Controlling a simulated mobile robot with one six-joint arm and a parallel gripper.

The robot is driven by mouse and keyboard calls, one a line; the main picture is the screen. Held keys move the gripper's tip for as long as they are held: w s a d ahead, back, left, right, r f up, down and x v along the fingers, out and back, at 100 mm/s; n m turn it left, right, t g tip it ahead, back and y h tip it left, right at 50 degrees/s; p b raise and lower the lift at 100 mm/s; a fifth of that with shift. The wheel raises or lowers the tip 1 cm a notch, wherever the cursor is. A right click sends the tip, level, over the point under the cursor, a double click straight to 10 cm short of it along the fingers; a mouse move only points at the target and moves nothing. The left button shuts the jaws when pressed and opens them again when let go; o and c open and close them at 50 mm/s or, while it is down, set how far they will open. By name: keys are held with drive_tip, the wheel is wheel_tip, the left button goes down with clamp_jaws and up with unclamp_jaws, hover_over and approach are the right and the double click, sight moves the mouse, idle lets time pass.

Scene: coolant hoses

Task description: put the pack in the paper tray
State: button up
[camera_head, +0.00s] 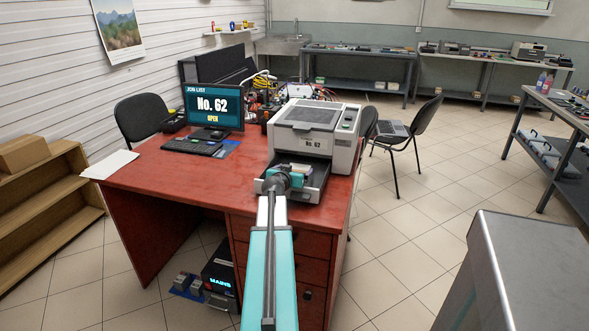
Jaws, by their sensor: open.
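A grey-white printer (315,128) labelled "No. 62" stands on the red desk. Its dark paper tray (314,193) sticks out at the front, toward me. My gripper (289,172) is at the end of my teal arm, over the left part of this tray, and is open. A pale shape shows in the tray beside my gripper. It is too small and covered to tell whether it is the pack. My wrist hides the tray's left side and part of its inside. I cannot make out the pack for sure anywhere else.
The red desk (160,180) carries a monitor (212,108) reading "No. 62 OPEN", a keyboard (192,147), white paper (109,164) and a tangle of cables behind. Chairs stand behind and right. A grey metal cabinet (525,270) is at the lower right. Floor between is clear.

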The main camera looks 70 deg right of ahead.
drive_tip(key=shift+s+a, duration=0.1)
drive_tip(key=shift+a, duration=0.55)
drive_tip(key=shift+r+b+v, duration=0.2)
drive_tip(key=shift+b+v, duration=0.1)
drive_tip(key=shift+v, duration=0.7)
drive_tip(key=shift+b+v, duration=0.45)
drive_tip(key=shift+v, duration=3.85)
drive_tip(key=shift+r, duration=0.2)
